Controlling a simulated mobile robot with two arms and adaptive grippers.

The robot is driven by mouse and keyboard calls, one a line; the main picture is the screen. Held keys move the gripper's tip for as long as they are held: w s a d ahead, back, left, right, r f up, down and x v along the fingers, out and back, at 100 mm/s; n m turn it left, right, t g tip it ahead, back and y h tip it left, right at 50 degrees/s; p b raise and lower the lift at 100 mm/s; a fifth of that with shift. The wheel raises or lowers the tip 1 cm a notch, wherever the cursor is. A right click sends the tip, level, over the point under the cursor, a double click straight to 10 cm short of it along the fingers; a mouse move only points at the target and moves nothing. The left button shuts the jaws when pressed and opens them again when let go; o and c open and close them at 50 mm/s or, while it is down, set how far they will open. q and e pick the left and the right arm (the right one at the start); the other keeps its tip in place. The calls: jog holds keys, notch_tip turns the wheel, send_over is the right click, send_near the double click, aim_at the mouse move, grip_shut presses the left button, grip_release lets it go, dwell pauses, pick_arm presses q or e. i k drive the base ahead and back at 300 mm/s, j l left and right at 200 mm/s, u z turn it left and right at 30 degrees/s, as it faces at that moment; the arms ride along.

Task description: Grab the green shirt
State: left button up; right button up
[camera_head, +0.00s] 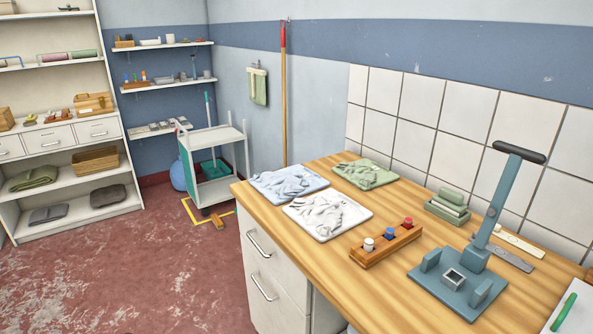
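No garment is plainly recognisable as a green shirt. A flat pale green piece with a crumpled raised surface (364,173) lies at the back of the wooden counter (330,265), near the tiled wall. A folded dark green cloth (33,178) lies on a lower shelf at the far left. A small green cloth (259,87) hangs on the wall. I cannot tell which of these is the shirt. Neither of my grippers is in view.
A pale blue piece (288,182) and a white piece (327,214) lie beside the green one. A wooden rack (386,243) and a blue-grey lever press (462,275) stand on the counter. A white trolley (213,165) stands behind. The red floor at left is largely clear.

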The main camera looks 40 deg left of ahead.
aim_at(365, 174)
jog(key=u, duration=1)
jog(key=z, duration=0.35)
jog(key=i+j+z, duration=0.15)
jog(key=j+z, duration=0.3)
jog(key=j, duration=0.2)
jog(key=i+j+z, duration=0.1)
jog(key=j+z, duration=0.4)
jog(key=j, duration=0.15)
